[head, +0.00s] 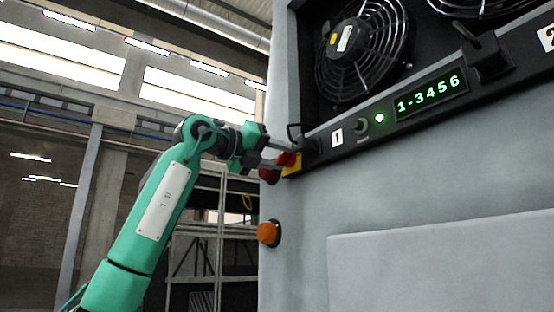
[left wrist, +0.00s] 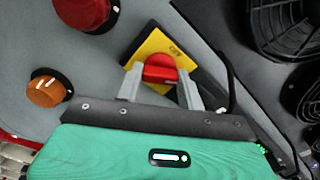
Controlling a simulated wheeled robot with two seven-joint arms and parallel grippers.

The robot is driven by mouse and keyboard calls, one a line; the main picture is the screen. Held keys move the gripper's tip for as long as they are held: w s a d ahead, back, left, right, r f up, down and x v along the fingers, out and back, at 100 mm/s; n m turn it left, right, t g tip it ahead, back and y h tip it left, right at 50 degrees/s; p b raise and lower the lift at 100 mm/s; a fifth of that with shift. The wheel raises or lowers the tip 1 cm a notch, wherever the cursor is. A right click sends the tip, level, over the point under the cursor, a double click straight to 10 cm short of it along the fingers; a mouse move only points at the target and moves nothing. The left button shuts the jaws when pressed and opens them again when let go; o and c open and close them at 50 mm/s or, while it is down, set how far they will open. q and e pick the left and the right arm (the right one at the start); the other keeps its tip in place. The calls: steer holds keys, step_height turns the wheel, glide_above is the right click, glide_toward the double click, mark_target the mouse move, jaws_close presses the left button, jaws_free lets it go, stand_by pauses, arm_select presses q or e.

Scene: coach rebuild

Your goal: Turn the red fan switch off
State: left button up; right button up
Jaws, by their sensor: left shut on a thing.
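The red fan switch (left wrist: 160,69) is a red rotary knob on a yellow plate (left wrist: 149,45) marked "OFF", seen in the left wrist view. In the head view the red switch (head: 287,159) and the yellow plate (head: 293,168) show at the left edge of the grey cabinet. My left gripper (left wrist: 162,85) has one finger on each side of the knob and is shut on it. In the head view my left gripper (head: 280,157) reaches the switch from the left. The knob's pointing direction is hard to tell behind the fingers. My right gripper is not in view.
The grey cabinet (head: 400,212) carries fans (head: 362,50), a green display (head: 430,92), a lit green lamp (head: 379,118) and a small toggle (head: 361,125).

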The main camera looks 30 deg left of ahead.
arm_select(q)
steer(key=n+b, duration=0.1)
steer(key=n, duration=0.4)
steer(key=shift+n, duration=0.3)
steer(key=n+b, duration=0.2)
steer(key=n, duration=0.3)
steer(key=shift+n, duration=0.7)
steer(key=o, duration=1)
steer(key=shift+w, duration=0.1)
steer(key=shift+s+a+f+b, duration=0.1)
steer(key=shift+s+a+b, duration=0.15)
steer(key=shift+s+b, duration=0.25)
steer(key=b+v, duration=0.3)
steer(key=v, duration=1)
